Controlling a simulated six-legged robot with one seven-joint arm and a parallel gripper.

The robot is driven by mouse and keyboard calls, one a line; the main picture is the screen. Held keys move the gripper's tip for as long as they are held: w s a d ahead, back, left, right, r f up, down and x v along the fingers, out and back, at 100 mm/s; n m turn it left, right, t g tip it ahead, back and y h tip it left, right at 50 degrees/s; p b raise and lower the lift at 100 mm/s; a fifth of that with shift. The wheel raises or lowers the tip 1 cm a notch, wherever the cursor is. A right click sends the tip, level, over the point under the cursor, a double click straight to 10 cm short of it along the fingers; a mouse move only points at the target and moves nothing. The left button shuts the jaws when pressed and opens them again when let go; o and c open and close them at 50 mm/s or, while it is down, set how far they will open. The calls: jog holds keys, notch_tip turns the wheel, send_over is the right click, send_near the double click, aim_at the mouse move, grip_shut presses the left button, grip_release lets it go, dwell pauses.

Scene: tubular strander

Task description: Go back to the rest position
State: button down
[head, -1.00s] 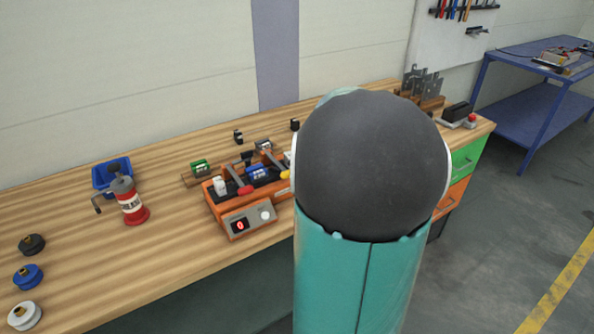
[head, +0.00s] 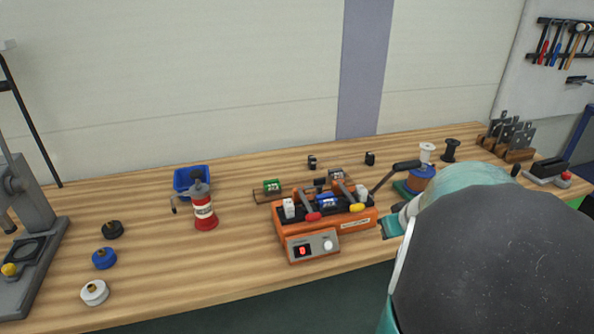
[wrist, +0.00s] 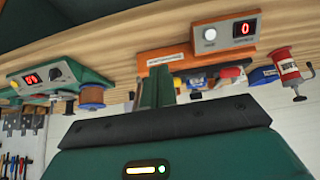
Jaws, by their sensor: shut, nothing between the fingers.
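My gripper (wrist: 157,88) shows in the wrist view, which is upside down. Its two green fingers are together with nothing between them. In the head view, my teal arm with its large dark joint fills the lower right. The gripper end (head: 388,228) pokes out left of that joint, close to the right end of the orange machine (head: 330,238), at the bench's front edge. The orange machine also shows in the wrist view (wrist: 210,38), beyond the fingers. I cannot tell how far the fingers are from it.
The wooden bench (head: 150,262) holds a red-and-white hand grinder (head: 204,210), a blue bin (head: 186,184), several round caps and a grey stand (head: 32,215). A green unit (wrist: 60,75) with a copper spool (wrist: 92,96) is behind my arm. A tool board (head: 560,45) hangs at right.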

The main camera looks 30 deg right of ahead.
jog(key=w+a+r+n+y, duration=0.1)
jog(key=w+a+r, duration=0.15)
jog(key=a, duration=0.65)
jog(key=w+a+r+n+y, duration=0.1)
jog(key=w+a+r, duration=0.15)
jog(key=a, duration=0.65)
jog(key=s+a+r, duration=0.1)
jog(key=s+a, duration=0.2)
jog(key=a, duration=0.5)
jog(key=s+a+r+n+g, duration=0.1)
jog(key=s+a, duration=0.3)
jog(key=a, duration=0.5)
jog(key=shift+s+a+r, duration=0.25)
jog(key=shift+s+r, duration=0.05)
jog(key=shift+r, duration=0.45)
